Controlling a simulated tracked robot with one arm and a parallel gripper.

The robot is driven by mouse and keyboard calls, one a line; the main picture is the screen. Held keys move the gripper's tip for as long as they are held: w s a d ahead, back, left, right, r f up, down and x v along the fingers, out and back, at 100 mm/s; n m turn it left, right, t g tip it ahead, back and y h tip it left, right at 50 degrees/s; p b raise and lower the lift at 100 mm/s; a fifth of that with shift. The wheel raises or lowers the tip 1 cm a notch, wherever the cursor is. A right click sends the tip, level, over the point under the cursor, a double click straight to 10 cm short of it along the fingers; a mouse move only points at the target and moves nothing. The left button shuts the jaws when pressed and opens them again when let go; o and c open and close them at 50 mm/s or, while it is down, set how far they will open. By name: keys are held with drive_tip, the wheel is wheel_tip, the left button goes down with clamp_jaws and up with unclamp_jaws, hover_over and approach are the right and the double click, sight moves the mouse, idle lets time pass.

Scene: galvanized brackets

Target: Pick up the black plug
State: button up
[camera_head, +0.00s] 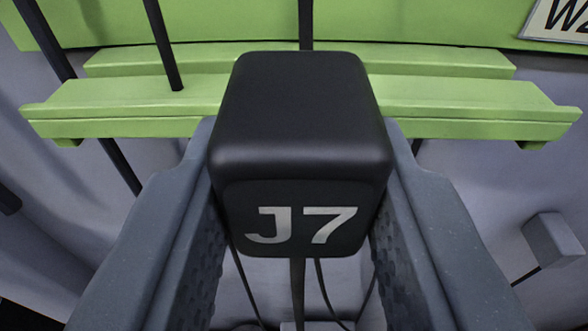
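The black plug (300,115) is a rounded black block with "J7" in pale letters on the face towards me. It fills the middle of the view, in front of the green rails. My gripper (300,165) has one blue-grey finger on each side of the plug. The textured inner pads meet its left and right sides with no visible gap, so the gripper appears shut on it. The plug's back and underside are hidden. Thin dark leads show below it.
Green stepped rails (460,100) run across behind the plug. Dark rods (163,45) stand at the upper left and behind the plug. A grey block (553,240) is on the pale surface at the right. A label plate (555,20) is at the top right.

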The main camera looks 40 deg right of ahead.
drive_tip(key=shift+v, duration=0.75)
drive_tip(key=shift+s+a, duration=0.1)
drive_tip(key=shift+s, duration=0.05)
drive_tip(key=shift+r+b, duration=0.3)
drive_tip(key=shift+r, duration=1.1)
wheel_tip(320, 180, up, 11)
hover_over(302, 49)
drive_tip(key=f+v, duration=0.1)
drive_tip(key=v, duration=0.4)
drive_tip(key=shift+r+p, duration=0.6)
drive_tip(key=shift+r, duration=0.4)
drive_tip(key=s+d+b, duration=0.1)
drive_tip(key=d, duration=0.6)
drive_tip(key=shift+s+d+f, duration=0.2)
drive_tip(key=shift+d+f, duration=0.1)
drive_tip(key=shift+f, duration=0.15)
